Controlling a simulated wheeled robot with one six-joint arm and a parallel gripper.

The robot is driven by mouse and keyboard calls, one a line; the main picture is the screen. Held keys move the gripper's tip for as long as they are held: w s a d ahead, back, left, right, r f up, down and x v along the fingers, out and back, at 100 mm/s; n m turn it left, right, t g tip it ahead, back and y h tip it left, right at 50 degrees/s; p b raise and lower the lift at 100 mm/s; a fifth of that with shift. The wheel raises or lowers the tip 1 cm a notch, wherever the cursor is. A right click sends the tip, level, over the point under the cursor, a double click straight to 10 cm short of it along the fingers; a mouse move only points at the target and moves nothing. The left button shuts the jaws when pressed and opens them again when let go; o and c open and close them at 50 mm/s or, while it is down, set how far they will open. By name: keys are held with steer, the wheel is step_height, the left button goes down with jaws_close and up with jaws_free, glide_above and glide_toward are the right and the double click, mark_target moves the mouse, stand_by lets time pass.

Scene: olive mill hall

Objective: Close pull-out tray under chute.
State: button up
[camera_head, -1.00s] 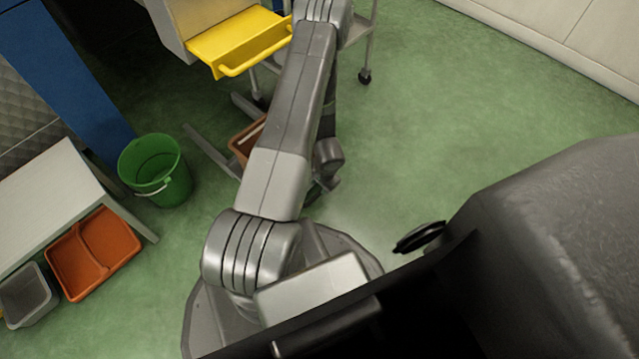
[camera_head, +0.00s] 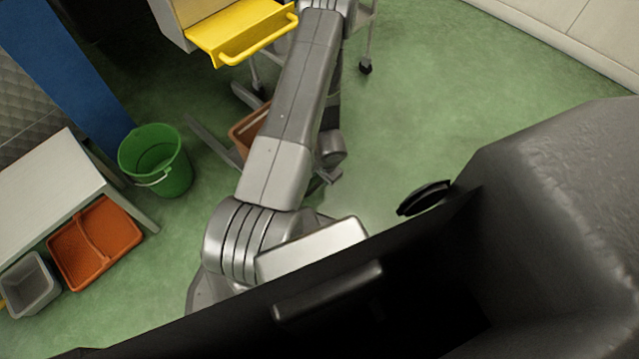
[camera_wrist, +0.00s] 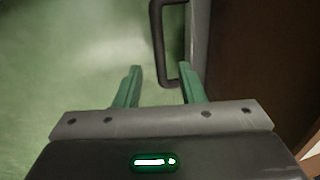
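A yellow tray-like part (camera_head: 240,30) with a yellow bar handle juts from a pale cabinet at the top of the head view. A brown-orange bin (camera_head: 245,132) shows low behind my arm, partly hidden. In the wrist view, a dark loop handle (camera_wrist: 157,45) stands on a grey edge (camera_wrist: 199,40) beside a dark brown surface (camera_wrist: 255,60). I cannot tell for certain which part is the pull-out tray. My gripper (camera_wrist: 160,85) has its green fingers apart, with nothing held. The handle's near end lies by the right finger; contact cannot be told.
A green bucket (camera_head: 157,160) stands on the floor left of my arm. A white table (camera_head: 45,195) is at the left, with an orange crate (camera_head: 95,245) and a grey bin (camera_head: 28,285) low beside it. A caster wheel (camera_head: 366,67) stands near the top. Green floor at right is clear.

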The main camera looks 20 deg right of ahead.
mark_target(319, 183)
steer(key=shift+w+a+f+b, duration=0.1)
steer(key=shift+w+f+b, duration=0.1)
steer(key=shift+f, duration=0.55)
steer(key=shift+w+f+b, duration=0.1)
steer(key=shift+f+b, duration=0.05)
steer(key=shift+f, duration=0.65)
steer(key=shift+w+a+f+b, duration=0.1)
steer(key=shift+w+f+b, duration=0.1)
steer(key=shift+f, duration=0.55)
jaws_close()
